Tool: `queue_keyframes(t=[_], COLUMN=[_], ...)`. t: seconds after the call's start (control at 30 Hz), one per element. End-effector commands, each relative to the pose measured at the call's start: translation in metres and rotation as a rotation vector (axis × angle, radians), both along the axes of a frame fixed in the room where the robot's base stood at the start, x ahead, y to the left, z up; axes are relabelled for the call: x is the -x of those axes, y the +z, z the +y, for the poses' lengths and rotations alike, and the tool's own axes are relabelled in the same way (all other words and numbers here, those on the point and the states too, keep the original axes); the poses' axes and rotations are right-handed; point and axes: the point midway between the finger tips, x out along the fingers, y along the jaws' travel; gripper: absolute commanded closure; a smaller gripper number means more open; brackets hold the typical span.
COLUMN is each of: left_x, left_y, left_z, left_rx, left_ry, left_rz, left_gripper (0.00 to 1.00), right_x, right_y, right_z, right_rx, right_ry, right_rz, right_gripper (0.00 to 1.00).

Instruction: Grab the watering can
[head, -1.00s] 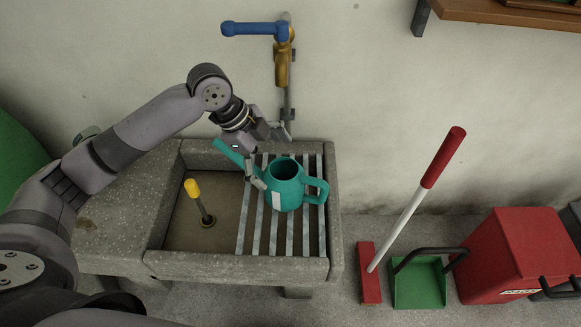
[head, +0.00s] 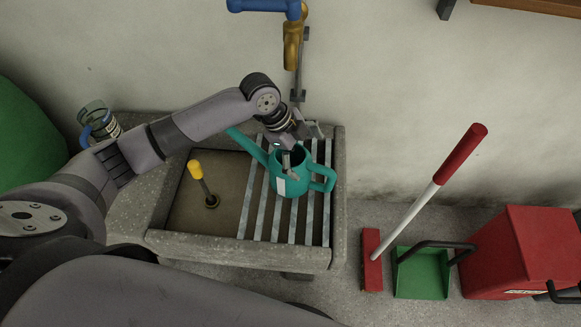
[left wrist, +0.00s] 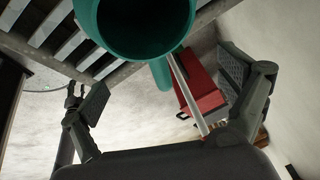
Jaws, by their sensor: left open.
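The teal watering can (head: 291,182) stands on the slatted rack at the right side of the stone sink. Its spout points up and left, and its handle is on the right. My left gripper (head: 306,150) is open at the can's rim, with one finger in front of the can's opening and the other behind it to the right. In the left wrist view the can (left wrist: 135,28) shows its round opening at the top, beyond and between the spread fingers of my left gripper (left wrist: 165,90).
The stone sink (head: 190,240) has a yellow-topped plug (head: 197,170) in its basin. A brass tap (head: 293,45) with a blue handle is on the wall above. A glass jar (head: 100,122) stands at left. A red broom (head: 371,262), green dustpan (head: 422,275) and red bin (head: 515,250) stand right.

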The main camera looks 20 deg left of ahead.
Motion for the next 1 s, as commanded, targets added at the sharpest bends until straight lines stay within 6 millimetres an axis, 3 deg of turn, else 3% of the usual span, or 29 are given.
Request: queue_keyframes(t=[0.13,0.5,0.77,1.0], left_x=[0.0,-0.001,-0.002,-0.002], left_y=[-0.009,-0.054,-0.055,-0.055], left_z=[-0.003,-0.015,-0.015,-0.015], left_rx=[-0.001,-0.001,-0.001,-0.001], left_ry=[0.0,0.001,0.0,0.0], left_rz=[0.002,0.001,0.0,0.0], left_gripper=[0.06,0.06,0.07,0.23], right_x=[-0.009,-0.005,-0.002,-0.002], right_y=[0.001,0.002,0.001,0.001], right_z=[0.003,0.003,0.002,0.002], right_rx=[-0.004,-0.004,-0.003,-0.003], right_ry=[-0.001,-0.001,-0.001,-0.002], right_rz=[-0.015,-0.009,-0.003,-0.002], right_gripper=[0.6,0.6,0.6,0.6])
